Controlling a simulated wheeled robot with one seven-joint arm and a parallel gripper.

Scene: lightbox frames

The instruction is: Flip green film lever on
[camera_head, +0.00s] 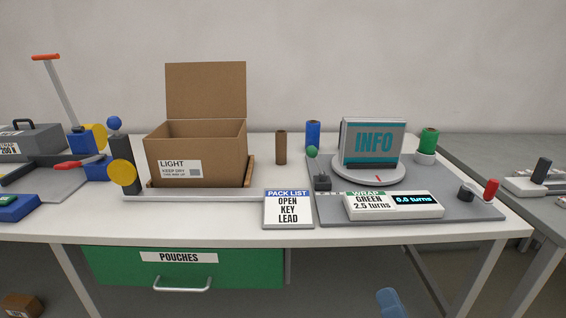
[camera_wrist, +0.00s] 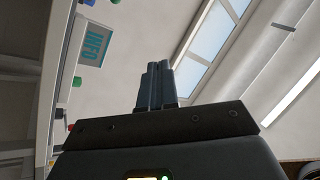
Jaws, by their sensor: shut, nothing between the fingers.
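A lever with a green ball knob (camera_head: 312,152) stands on a small dark base (camera_head: 322,181) at the left end of the grey wrap station plate (camera_head: 468,208). A green film roll (camera_head: 429,141) stands in a white holder at the plate's back right. The wrap panel (camera_head: 370,205) reads GREEN 2.5 turns, and its display reads 0.0 turns. My gripper (camera_wrist: 155,84) is shut and empty in the wrist view. Its blue-grey fingertips (camera_head: 390,301) show low in the head view, in front of the table and well away from the lever.
An INFO box (camera_head: 373,142) stands on a round turntable (camera_head: 368,174) behind the panel. Blue (camera_head: 313,134) and brown (camera_head: 281,147) rolls stand behind the lever. A red-knobbed control (camera_head: 491,189) is at the right. The pack list card (camera_head: 288,209) and open carton (camera_head: 196,160) lie left.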

